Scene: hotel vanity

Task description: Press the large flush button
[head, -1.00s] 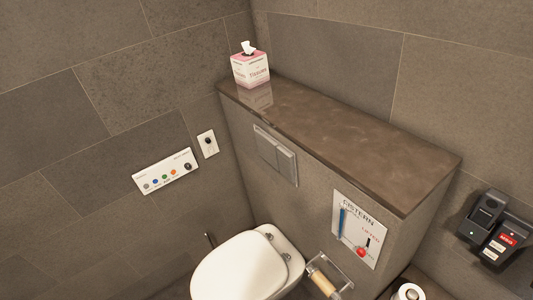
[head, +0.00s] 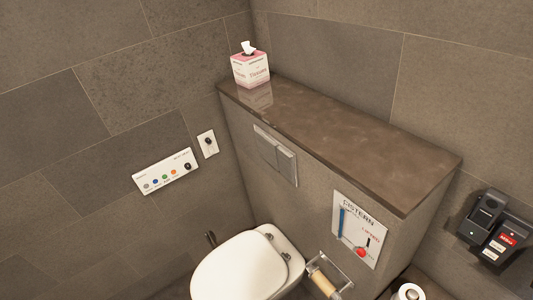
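A grey flush plate (head: 275,155) is set in the front face of the cistern wall, just below the brown shelf and above the toilet. It is split into two side-by-side buttons. The larger button (head: 266,148) appears to be the left one, with a narrower button (head: 287,165) to its right; the split is small in view. Both look flush with the plate, though their depth is hard to judge. My gripper is not in view.
A white toilet (head: 238,268) stands below the plate. A tissue box (head: 250,68) sits on the brown shelf (head: 340,135). A cistern panel (head: 360,230) and a paper holder (head: 328,277) are to the right. Dark devices (head: 495,228) hang on the right wall. Space before the plate is clear.

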